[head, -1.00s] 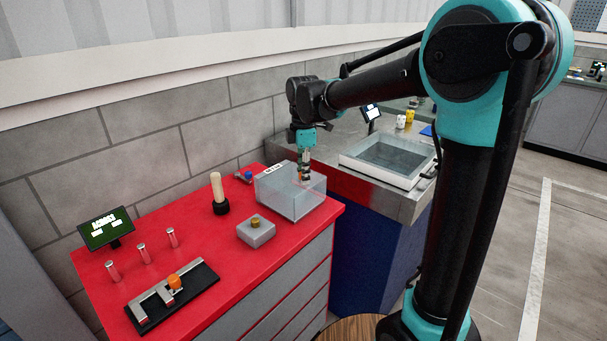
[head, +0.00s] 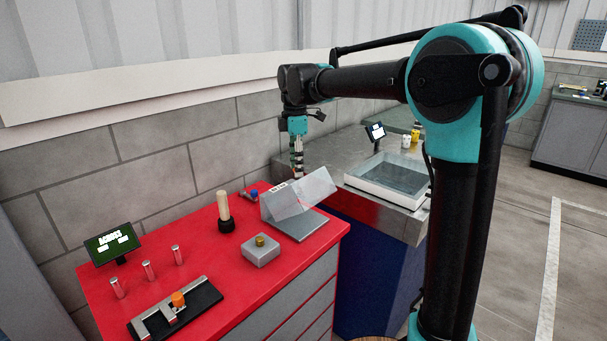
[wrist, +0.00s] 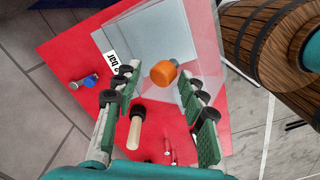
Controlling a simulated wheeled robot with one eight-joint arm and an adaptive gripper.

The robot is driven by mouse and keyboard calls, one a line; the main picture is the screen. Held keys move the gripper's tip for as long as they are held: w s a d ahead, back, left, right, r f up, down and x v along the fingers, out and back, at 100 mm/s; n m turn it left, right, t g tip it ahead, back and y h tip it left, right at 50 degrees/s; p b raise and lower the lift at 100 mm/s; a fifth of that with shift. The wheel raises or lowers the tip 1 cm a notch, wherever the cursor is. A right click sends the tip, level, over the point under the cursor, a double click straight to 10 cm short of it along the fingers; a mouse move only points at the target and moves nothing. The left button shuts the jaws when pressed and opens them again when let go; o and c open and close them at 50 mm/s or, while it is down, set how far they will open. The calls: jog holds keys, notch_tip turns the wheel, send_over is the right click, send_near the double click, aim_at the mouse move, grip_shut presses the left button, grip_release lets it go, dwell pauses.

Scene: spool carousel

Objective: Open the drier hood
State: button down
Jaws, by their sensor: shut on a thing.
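The drier hood (head: 315,185) is a clear cover over a grey base on the red cabinet top. It is tilted up, with its near edge raised off the base. In the wrist view the clear hood (wrist: 205,45) spreads beyond the fingers. The fingertips are partly hidden in the head view.
A wooden-handled tool (head: 223,207) and a grey box with a brass knob (head: 262,252) stand left of the hood. A small screen (head: 110,237) and several pink posts are further left. A white-rimmed tray (head: 390,180) lies right. The wall is close behind.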

jog(key=a, duration=0.1)
jog(key=w+a, duration=0.2)
jog(key=shift+w+a+r, duration=0.2)
jog(key=shift+a+r, duration=0.05)
jog(key=w+a, duration=0.3)
jog(key=shift+w+a+r, duration=0.15)
jog(key=shift+a+r, duration=0.1)
jog(key=shift+a, duration=0.05)
jog(key=c, duration=2.2)
grip_release()
jog(key=shift+w+d+f, duration=0.1)
jog(key=shift+w+d, duration=0.1)
jog(key=shift+w, duration=0.1)
jog(key=shift+o, duration=1)
jog(key=shift+d, duration=0.15)
jog(key=o, duration=0.7)
jog(key=shift+s+a, duration=0.2)
jog(key=shift+s, duration=0.05)
